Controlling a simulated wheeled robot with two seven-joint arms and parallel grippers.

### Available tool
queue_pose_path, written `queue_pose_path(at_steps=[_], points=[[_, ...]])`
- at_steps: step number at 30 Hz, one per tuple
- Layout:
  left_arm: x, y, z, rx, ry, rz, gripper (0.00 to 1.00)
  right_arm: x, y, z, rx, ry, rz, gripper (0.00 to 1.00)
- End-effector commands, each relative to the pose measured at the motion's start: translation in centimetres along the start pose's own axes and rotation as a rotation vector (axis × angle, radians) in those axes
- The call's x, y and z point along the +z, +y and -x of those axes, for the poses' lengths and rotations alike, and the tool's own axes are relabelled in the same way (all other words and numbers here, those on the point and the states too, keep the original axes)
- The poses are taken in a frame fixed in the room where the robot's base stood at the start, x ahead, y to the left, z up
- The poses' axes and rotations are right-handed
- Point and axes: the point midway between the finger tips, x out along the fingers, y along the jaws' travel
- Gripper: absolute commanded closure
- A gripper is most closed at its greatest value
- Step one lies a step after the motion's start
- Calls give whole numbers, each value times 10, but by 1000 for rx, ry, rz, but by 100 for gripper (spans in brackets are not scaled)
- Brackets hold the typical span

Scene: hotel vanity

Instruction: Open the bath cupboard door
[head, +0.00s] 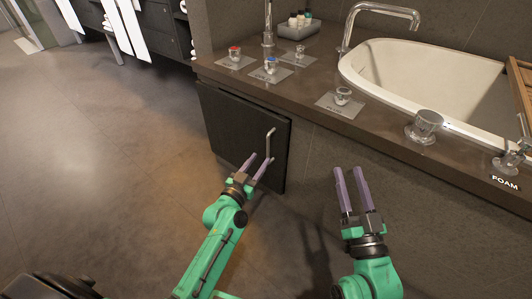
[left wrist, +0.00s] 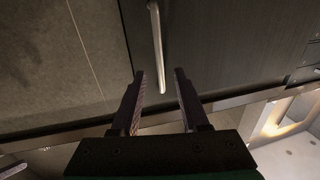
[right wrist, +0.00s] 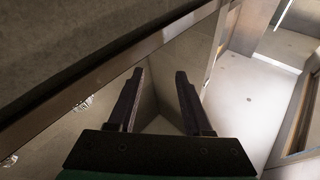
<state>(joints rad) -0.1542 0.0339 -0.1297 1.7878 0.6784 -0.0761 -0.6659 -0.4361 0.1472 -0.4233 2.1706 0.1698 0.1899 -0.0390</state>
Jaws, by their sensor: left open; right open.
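The dark bath cupboard door (head: 240,128) is below the counter's left part and looks shut. Its vertical metal handle (head: 269,142) is near the door's right edge. My left gripper (head: 260,160) is open just below and in front of the handle. In the left wrist view the handle (left wrist: 158,50) hangs down between and beyond the two open fingers (left wrist: 160,75), not gripped. The door (left wrist: 230,50) also fills the right of that view. My right gripper (head: 351,172) is open and empty, right of the door, before the plain tub panel. It also shows open in the right wrist view (right wrist: 163,75).
The counter (head: 310,85) overhangs the door and carries several taps and knobs. A white bathtub (head: 440,75) is set in it at right. A small tray (head: 299,29) with bottles stands at the back. The floor (head: 100,150) at left is clear.

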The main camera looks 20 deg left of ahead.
Motion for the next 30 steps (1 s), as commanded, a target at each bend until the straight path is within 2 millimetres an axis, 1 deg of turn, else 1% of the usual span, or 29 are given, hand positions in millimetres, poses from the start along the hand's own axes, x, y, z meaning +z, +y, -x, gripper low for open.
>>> queue_pose_path(at_steps=[3, 9, 15, 18, 21, 23, 30], points=[[1, 0, -11, -1, 1, 2, 55, -30, -1, -12, -13, 94, 25, 50], [1, 0, -28, 0, 2, 2, 55, -82, -5, -27, -37, 253, 65, 50], [1, 0, -44, -2, 1, 1, 55, -135, -12, -33, -62, 414, 104, 50], [1, 0, -50, -1, 0, 0, 55, -156, -16, -32, -72, 479, 119, 50], [1, 0, -54, 0, 0, 1, 55, -169, -18, -32, -78, 518, 128, 50], [0, 0, -56, 0, 0, 1, 55, -174, -19, -32, -81, 531, 131, 50], [0, 0, -56, 0, 0, 1, 55, -176, -19, -31, -81, 537, 133, 50]])
